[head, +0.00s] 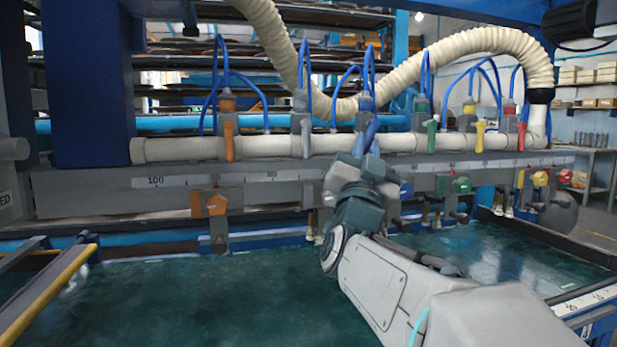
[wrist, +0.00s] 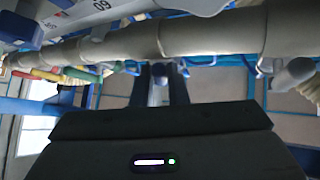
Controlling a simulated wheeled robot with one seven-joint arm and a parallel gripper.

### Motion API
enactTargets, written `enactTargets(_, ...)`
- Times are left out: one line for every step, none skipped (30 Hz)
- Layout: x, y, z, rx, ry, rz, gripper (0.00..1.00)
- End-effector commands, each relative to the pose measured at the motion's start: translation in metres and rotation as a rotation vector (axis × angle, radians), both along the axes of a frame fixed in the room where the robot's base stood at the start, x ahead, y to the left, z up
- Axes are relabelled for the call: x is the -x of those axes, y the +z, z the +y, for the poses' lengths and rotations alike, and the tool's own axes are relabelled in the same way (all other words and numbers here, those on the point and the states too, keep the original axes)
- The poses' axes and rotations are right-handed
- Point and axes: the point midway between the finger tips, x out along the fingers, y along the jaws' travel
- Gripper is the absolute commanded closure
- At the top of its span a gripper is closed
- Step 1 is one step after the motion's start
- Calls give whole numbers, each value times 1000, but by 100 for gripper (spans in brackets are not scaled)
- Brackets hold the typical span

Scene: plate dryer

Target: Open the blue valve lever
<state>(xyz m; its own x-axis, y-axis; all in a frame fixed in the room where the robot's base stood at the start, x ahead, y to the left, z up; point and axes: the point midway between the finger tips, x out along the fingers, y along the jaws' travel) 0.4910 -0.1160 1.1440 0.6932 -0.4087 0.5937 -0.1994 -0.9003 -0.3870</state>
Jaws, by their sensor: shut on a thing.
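The blue valve lever (head: 372,131) is on the white pipe at the middle of the head view, below a blue hose fitting. It leans, its top to the right. My gripper (head: 367,153) reaches up to it from below and is shut on its lower part, which the fingers partly hide. In the wrist view, the two dark fingers of my gripper (wrist: 160,78) stand close together with a pale strip between them, just below the pipe. The lever's colour is hard to tell there.
Other levers hang along the white pipe (head: 270,145): orange (head: 229,141), grey (head: 305,137), green (head: 432,137), yellow (head: 480,136) and red (head: 521,136). A ribbed hose (head: 485,40) arches above.

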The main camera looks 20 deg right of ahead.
Motion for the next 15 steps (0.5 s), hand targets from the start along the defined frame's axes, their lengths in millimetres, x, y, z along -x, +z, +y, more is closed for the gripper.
enactTargets(0,-10,-3,30,-3,-1,100)
enactTargets(0,-10,-3,50,-2,-1,100)
enactTargets(0,-10,-4,75,-1,-2,100)
enactTargets(0,-10,-5,93,-2,0,100)
enactTargets(0,-10,-6,110,-3,1,100)
enactTargets(0,-10,-7,131,-2,0,100)
enactTargets(0,-10,-7,147,-2,0,100)
enactTargets(0,-10,-8,162,-2,1,100)
enactTargets(0,-10,-9,180,-1,1,100)
enactTargets(0,-9,-9,193,-1,1,100)
enactTargets(0,-9,-10,205,-1,2,100)
enactTargets(0,-9,-10,220,-2,2,100)
enactTargets(0,-8,-11,231,-1,1,100)
enactTargets(0,-8,-11,238,-1,0,100)
enactTargets(0,-8,-12,250,-1,1,100)
